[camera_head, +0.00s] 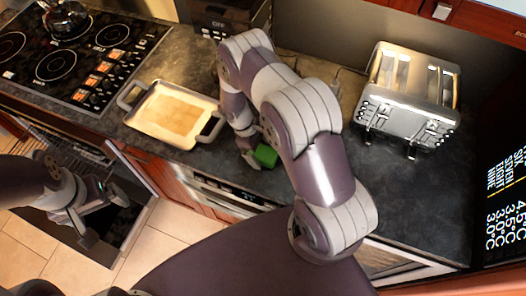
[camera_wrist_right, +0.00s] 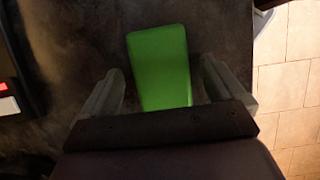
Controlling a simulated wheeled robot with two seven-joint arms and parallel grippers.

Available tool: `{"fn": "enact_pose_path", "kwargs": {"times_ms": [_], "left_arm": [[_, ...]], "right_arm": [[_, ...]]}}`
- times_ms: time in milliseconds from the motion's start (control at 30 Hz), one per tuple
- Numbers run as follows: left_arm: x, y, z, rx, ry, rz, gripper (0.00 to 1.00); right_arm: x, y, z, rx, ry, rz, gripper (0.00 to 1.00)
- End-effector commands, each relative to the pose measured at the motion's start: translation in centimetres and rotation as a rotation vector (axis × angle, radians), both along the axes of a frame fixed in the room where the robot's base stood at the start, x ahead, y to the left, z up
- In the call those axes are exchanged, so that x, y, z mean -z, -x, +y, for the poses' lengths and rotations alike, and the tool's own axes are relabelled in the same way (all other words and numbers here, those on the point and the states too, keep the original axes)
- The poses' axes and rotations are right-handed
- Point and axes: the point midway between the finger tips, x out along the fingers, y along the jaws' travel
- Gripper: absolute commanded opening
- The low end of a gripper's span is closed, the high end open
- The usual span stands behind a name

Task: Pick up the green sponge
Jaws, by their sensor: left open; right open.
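The green sponge (camera_head: 265,155) lies on the dark countertop near its front edge, right of the baking dish. My right gripper (camera_head: 247,152) is low over the counter beside it, partly hidden by my own arm in the head view. In the right wrist view the sponge (camera_wrist_right: 160,65) sits between the two open fingers of my right gripper (camera_wrist_right: 160,85), with gaps on both sides. My left gripper (camera_head: 80,225) is open and empty at the lower left, over the open drawer area.
A white baking dish (camera_head: 175,115) stands left of the sponge. A silver toaster (camera_head: 410,95) stands at the right, and a stove (camera_head: 70,55) with a kettle (camera_head: 65,18) is at the upper left. An open oven drawer (camera_head: 110,225) lies below my left arm. Dark counter is bare at the right front.

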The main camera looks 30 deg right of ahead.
Motion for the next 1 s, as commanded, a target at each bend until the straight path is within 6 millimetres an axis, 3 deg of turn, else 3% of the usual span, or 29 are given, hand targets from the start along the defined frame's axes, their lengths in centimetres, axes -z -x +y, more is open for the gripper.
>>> {"fn": "enact_pose_path", "kwargs": {"times_ms": [833,867,1000], "left_arm": [[0.64,0.0,0.0,0.0,0.0,0.0,0.95],[0.64,0.0,0.0,0.0,0.0,0.0,0.95],[0.64,0.0,0.0,0.0,0.0,0.0,0.95]], "right_arm": [[0.47,-0.04,0.02,0.0,0.0,0.0,0.96],[0.47,-0.04,0.02,0.0,0.0,0.0,0.93],[0.47,-0.04,0.02,0.0,0.0,0.0,0.47]]}}
